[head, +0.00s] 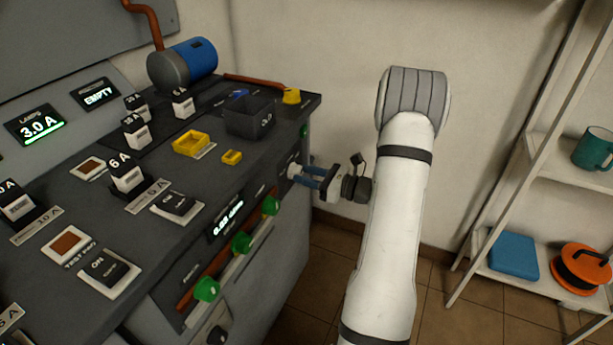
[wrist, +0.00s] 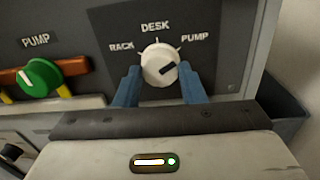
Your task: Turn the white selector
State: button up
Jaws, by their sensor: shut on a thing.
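The white selector (wrist: 158,66) is a round knob with a dark pointer mark on a dark panel in the wrist view. The labels RACK, DESK and PUMP stand around it. Its dark mark slants up to the right, on the PUMP side. My gripper (wrist: 160,82) has one blue finger on each side of the knob and is shut on it. In the head view my gripper (head: 303,174) reaches from the right to the end of the console front. The white selector (head: 294,170) shows there only as a small pale part at the fingertips.
A green PUMP knob (wrist: 40,77) sits left of the selector on a red-brown bar. A black bin (head: 249,117) stands on the console top. A shelf rack (head: 540,150) stands at the right.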

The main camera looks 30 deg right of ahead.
jog(key=n+b, duration=1)
jog(key=n, duration=0.1)
jog(key=shift+s+a+f+h, duration=0.1)
jog(key=shift+f+h, duration=0.05)
jog(key=shift+h, duration=0.15)
jog(key=shift+n+b, duration=0.3)
jog(key=o, duration=1)
